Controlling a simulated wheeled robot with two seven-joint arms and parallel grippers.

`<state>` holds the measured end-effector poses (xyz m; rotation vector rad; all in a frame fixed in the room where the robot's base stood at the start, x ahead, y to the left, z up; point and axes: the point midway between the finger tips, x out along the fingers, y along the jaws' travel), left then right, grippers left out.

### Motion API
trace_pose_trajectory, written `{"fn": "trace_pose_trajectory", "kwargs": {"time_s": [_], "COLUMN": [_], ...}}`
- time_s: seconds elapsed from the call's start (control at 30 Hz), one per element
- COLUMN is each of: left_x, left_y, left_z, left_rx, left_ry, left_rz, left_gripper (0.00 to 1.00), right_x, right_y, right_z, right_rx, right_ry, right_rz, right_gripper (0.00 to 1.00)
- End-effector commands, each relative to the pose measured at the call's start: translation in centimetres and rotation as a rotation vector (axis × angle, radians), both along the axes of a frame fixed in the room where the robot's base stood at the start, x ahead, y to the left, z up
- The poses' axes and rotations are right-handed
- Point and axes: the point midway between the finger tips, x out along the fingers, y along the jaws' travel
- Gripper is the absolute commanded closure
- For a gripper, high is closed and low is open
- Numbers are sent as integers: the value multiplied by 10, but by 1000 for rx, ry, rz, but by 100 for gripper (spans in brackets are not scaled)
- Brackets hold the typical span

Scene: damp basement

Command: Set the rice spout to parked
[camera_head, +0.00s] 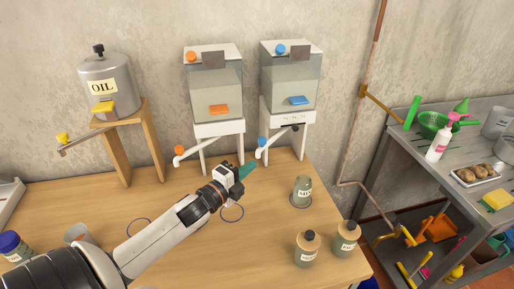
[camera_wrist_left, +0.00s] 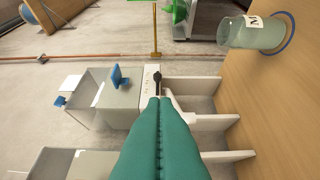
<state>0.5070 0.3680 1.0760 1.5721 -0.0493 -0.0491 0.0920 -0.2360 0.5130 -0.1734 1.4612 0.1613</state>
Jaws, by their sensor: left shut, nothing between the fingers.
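Two clear dispensers stand on white legged stands at the back of the table; no readable label says which holds rice. The left dispenser (camera_head: 214,92) has orange parts and a white spout (camera_head: 194,151) with an orange ball, swung out to the left. The right dispenser (camera_head: 290,86) has blue parts and a white spout (camera_head: 273,145) with a blue ball, angled down-left. A small black piece (camera_head: 295,127) sits on its white front panel; it also shows in the wrist view (camera_wrist_left: 157,78). My left gripper (camera_head: 246,170), with teal fingers (camera_wrist_left: 158,101), is shut and empty, just in front of the right spout. Contact cannot be told.
A metal oil tank (camera_head: 107,84) with a yellow-ended spout stands on a wooden stand at left. Several jars stand at front right, one (camera_head: 302,189) nearer the dispensers. A grey shelf unit (camera_head: 440,179) with kitchen items is at right.

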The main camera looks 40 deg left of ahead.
Motion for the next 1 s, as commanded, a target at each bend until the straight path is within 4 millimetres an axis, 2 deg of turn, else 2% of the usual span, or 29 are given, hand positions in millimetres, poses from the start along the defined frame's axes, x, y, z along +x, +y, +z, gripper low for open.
{"fn": "trace_pose_trajectory", "kwargs": {"time_s": [0.03, 0.27, 0.4, 0.6, 1.0], "left_x": [11, 54, 68, 78, 80], "left_y": [0, -3, 12, 22, 24], "left_z": [4, 4, 3, 1, -1], "left_rx": [-2, -3, 1, -1, -1], "left_ry": [-3, -2, 1, 0, 1], "left_rz": [1, 1, 1, 0, -1], "left_gripper": [100, 100, 100, 100, 100], "right_x": [-1, -8, -10, -10, -9], "right_y": [0, 0, 0, 0, 1], "right_z": [6, 18, 26, 30, 30], "right_rx": [0, 0, 0, 0, 0], "right_ry": [2, 11, 14, 14, 14], "right_rz": [0, 0, 0, -1, -1], "right_gripper": [26, 26, 26, 26, 26]}}
